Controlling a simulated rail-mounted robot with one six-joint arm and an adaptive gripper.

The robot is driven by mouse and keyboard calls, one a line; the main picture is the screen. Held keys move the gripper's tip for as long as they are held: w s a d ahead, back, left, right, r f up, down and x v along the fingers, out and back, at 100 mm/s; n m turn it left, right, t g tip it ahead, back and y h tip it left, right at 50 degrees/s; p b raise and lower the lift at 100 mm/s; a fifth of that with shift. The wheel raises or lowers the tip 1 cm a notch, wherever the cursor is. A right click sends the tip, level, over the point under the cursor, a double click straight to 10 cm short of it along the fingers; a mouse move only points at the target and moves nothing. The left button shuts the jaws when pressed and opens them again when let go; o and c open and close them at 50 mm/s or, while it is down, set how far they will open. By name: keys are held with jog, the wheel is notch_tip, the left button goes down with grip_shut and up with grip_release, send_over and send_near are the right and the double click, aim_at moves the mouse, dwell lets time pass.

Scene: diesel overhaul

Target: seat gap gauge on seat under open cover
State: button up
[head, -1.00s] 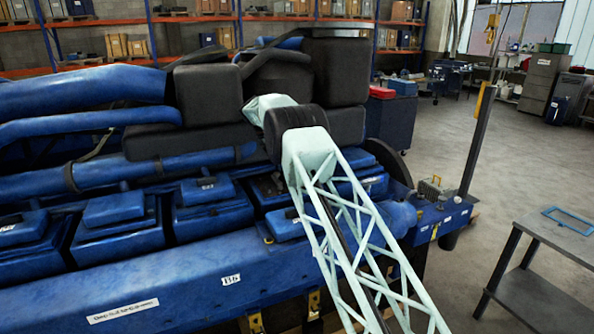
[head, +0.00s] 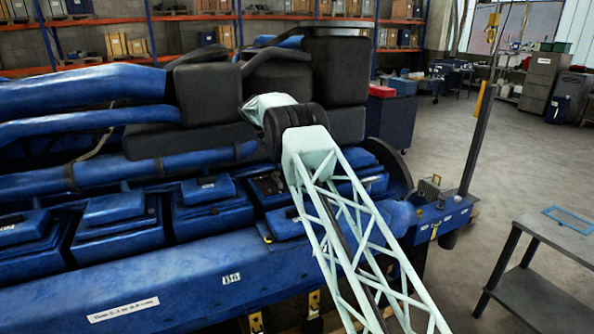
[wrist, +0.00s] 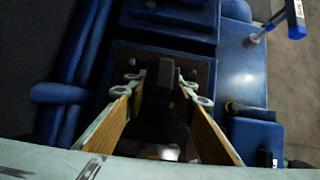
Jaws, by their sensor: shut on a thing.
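My gripper (wrist: 162,90) shows in the wrist view with its two tan-padded fingers on either side of a dark, narrow piece (wrist: 161,78), which I take to be the gap gauge. The fingers are shut on it. Its lower end is in shadow, so I cannot tell whether it touches anything. Beyond it is a dark recessed opening (wrist: 205,72) framed by blue engine casing, where the seat seems to be; the seat itself is not clear. In the head view the dark opening (head: 268,187) lies beside my arm, and my gripper is hidden there.
Blue pipes (wrist: 78,65) run along the left of the opening in the wrist view. A blue-handled tool (wrist: 296,20) shows at upper right. In the head view, closed blue covers (head: 115,220) line the engine, and a grey table (head: 560,235) stands apart at right.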

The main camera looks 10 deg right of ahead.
dwell(0.8)
jog(key=o, duration=1.1)
jog(key=shift+f, duration=0.1)
jog(key=shift+a, duration=0.1)
jog(key=v, duration=1.2)
